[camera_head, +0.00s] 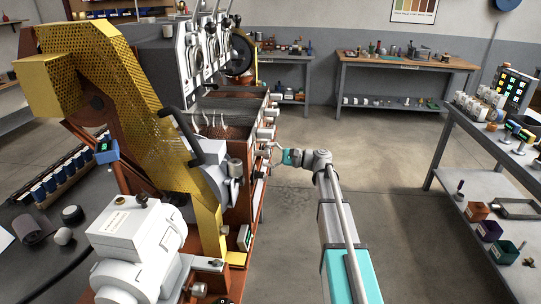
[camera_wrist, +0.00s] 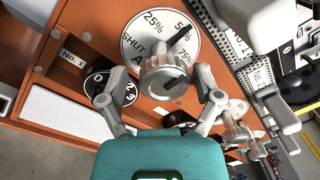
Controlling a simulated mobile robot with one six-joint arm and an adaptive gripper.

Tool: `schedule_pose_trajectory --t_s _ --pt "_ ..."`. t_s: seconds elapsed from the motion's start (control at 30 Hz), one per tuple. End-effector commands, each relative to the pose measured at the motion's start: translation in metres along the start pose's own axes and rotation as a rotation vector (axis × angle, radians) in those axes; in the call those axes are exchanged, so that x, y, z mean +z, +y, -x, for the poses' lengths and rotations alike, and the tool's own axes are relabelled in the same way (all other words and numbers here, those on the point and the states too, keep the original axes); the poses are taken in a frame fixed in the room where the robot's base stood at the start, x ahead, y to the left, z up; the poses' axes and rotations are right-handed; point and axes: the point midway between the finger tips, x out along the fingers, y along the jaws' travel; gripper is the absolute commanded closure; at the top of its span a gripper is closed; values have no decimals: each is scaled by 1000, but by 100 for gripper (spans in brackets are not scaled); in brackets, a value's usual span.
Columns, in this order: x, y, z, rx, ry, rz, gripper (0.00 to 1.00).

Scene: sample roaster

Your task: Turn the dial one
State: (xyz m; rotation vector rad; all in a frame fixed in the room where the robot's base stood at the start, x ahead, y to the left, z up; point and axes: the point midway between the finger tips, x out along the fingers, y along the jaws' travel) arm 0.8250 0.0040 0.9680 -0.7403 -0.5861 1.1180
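In the wrist view a round grey knob (camera_wrist: 164,78) with a black pointer stands in front of a white scale plate (camera_wrist: 133,42) marked SHUT, 25%, 50% and 75%. The pointer lies near the 50% mark. A small black dial (camera_wrist: 98,84) with white numbers sits to its left, near a "No. 1" label (camera_wrist: 76,57). My gripper (camera_wrist: 155,88) is open, its two fingers on either side of the grey knob with gaps. The left finger is over part of the black dial. In the head view my gripper (camera_head: 279,150) is at the roaster's right side; the dials are too small to tell apart.
More levers and grey fittings (camera_wrist: 236,132) lie right of the knob, close to my right finger. The roaster (camera_head: 235,125) with its yellow perforated guard (camera_head: 140,105) fills the left. A workbench (camera_head: 490,140) stands at the right. The floor between is clear.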

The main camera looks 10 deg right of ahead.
Motion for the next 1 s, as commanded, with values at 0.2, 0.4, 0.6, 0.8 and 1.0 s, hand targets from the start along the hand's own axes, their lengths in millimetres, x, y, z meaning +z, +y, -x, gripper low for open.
schedule_pose_trajectory --t_s 0.2,0.4,0.6,0.8,1.0 --pt "-1 -2 0 -3 1 0 10" --pt "-2 -2 1 -4 2 1 10" --pt "-12 2 3 2 17 11 10" --pt "-28 8 8 14 45 33 10" --pt "-37 26 8 63 62 47 10"
